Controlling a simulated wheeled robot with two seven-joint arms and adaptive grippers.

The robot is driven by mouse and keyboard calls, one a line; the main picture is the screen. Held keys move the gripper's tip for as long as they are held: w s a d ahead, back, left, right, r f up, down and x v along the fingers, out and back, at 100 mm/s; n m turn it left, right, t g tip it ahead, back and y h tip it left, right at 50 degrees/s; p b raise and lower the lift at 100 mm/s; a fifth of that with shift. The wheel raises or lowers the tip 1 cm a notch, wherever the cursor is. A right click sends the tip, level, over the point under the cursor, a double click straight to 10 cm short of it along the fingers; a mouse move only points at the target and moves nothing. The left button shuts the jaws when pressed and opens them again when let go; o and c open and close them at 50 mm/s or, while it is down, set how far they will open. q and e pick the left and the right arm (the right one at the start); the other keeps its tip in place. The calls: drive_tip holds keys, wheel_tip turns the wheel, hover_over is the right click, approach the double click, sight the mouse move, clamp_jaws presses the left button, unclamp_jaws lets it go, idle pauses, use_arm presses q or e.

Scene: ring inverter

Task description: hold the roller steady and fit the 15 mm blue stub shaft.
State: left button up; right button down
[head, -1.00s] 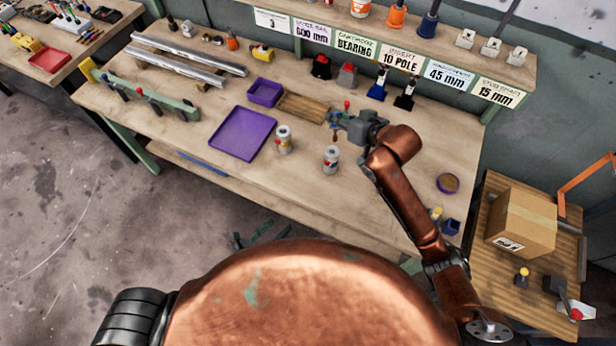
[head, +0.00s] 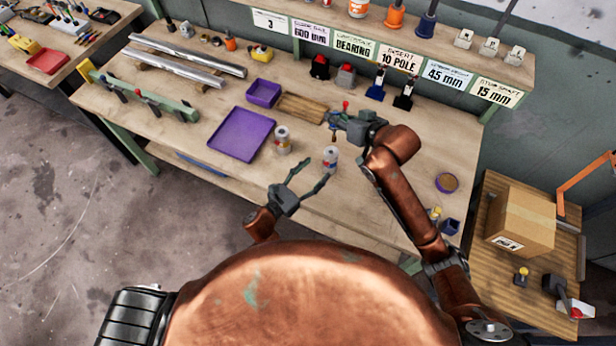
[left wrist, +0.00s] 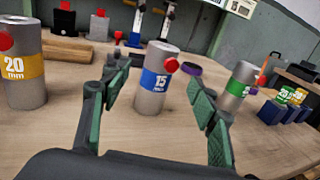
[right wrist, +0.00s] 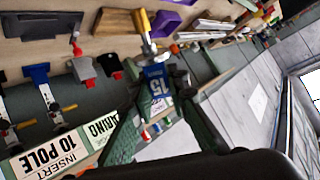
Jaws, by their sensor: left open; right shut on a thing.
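The grey roller with a blue 15 mm band and red knob (left wrist: 155,80) stands upright on the bench; it also shows in the head view (head: 330,157). My left gripper (head: 308,174) is open and empty, its fingers short of this roller. In the left wrist view its fingertips (left wrist: 158,95) appear on either side of the roller. My right gripper (head: 342,121) is farther back over the bench. In the right wrist view it (right wrist: 160,100) is shut on the stub shaft with a blue 15 label (right wrist: 157,82). The shaft's silver and yellow end (right wrist: 146,35) sticks out beyond the fingers.
A yellow 20 mm roller (left wrist: 25,75) stands left of the blue one, and a green-banded roller (left wrist: 238,85) right.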

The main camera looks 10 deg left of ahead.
sight(326, 160)
use_arm(q)
drive_tip(key=x, duration=0.8)
drive_tip(key=shift+w+d, duration=0.2)
drive_tip(key=shift+w, duration=0.1)
clamp_jaws()
idle(0.3)
use_arm(e)
drive_tip(key=shift+w+a+f+n+t+y, duration=0.1)
drive_tip(key=shift+a+f+n+t+y, duration=0.1)
drive_tip(key=shift+f+n+t+y, duration=0.15)
drive_tip(key=shift+a+f+n+t+y, duration=0.1)
drive_tip(key=shift+f+n+t+y, duration=0.25)
drive_tip(key=shift+n+t+y, duration=0.25)
drive_tip(key=shift+s+f+n+t+y, duration=0.1)
drive_tip(key=shift+s+n+t+y, duration=0.3)
drive_tip(key=shift+n+t+y, duration=0.2)
drive_tip(key=shift+s+d+n+t+y, duration=0.35)
drive_tip(key=shift+s+d+n+t, duration=0.1)
drive_tip(key=shift+s+t, duration=0.15)
